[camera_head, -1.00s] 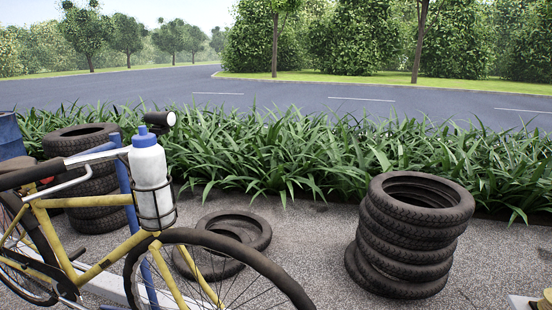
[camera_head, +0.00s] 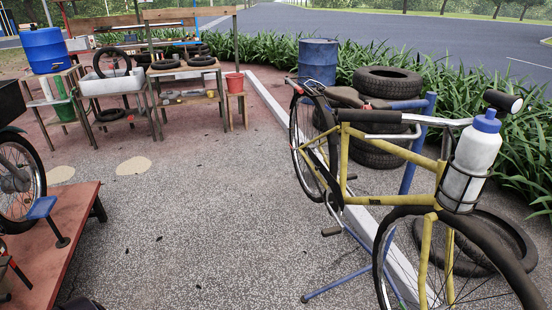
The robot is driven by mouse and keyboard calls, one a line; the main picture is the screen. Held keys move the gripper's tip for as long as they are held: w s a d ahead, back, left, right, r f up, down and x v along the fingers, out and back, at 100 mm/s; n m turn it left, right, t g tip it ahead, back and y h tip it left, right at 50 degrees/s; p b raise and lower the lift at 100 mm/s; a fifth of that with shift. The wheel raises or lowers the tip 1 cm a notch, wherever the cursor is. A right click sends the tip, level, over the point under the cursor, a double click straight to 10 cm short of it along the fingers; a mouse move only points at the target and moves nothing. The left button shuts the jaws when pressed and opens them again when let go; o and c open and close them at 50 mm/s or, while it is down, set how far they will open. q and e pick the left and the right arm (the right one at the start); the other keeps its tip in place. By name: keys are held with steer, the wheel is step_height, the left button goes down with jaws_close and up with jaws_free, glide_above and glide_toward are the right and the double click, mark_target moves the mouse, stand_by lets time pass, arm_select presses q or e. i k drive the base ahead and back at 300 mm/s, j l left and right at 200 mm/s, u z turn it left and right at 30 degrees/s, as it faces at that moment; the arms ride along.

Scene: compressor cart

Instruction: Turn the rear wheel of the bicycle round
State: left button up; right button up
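The yellow bicycle (camera_head: 436,189) is at the right, with its front wheel (camera_head: 379,262) nearest me, cut off by the bottom edge. Its rear wheel (camera_head: 294,150) is farther away, at the left end of the frame, seen at a steep slant. The pedals and chain area lie between the wheels. A blue stand (camera_head: 407,178) rises beside the frame. A white bottle with a blue cap (camera_head: 481,146) sits in a cage at the front. Neither of my grippers is in view.
Stacked tyres (camera_head: 388,81) and a blue drum (camera_head: 318,62) stand behind the bicycle. A stand leg (camera_head: 335,286) reaches across the ground. A red platform (camera_head: 62,222) with a wheeled machine is at left, work tables (camera_head: 186,72) at the back. The middle ground is clear.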

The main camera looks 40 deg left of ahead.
mark_target(332, 150)
steer(key=u, duration=0.75)
steer(key=i+j+u, duration=0.1)
steer(key=i+j, duration=1.45)
steer(key=i, duration=0.15)
steer(key=j+u, duration=0.05)
